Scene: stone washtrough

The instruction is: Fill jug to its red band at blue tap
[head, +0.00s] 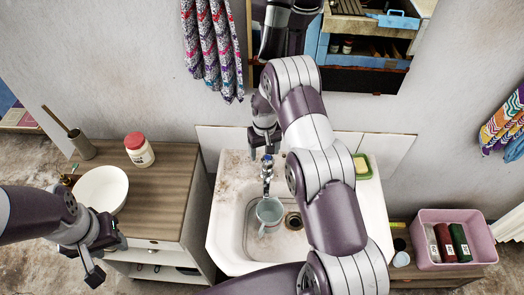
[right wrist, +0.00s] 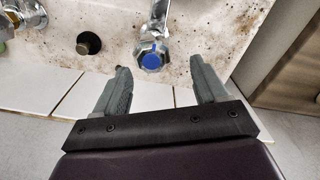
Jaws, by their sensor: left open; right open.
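The pale grey-blue jug (head: 268,212) stands in the white basin (head: 225,245), under the spout of the blue tap (head: 267,158). I cannot make out its red band or the water level. In the right wrist view the tap's blue-capped knob (right wrist: 152,60) lies between and just beyond the fingertips of my right gripper (right wrist: 158,66), which is open; I cannot tell whether they touch. In the head view my right gripper (head: 264,137) is above and behind the tap. My left gripper (head: 103,258) is open and empty in front of the wooden counter, left of the basin.
A white bowl (head: 101,189) and a red-lidded jar (head: 139,150) stand on the counter (head: 160,205). A drain (head: 293,221) is beside the jug. A yellow sponge (head: 361,165) lies at the basin's right; a pink crate (head: 455,220) is further right. My right arm hides part of the basin.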

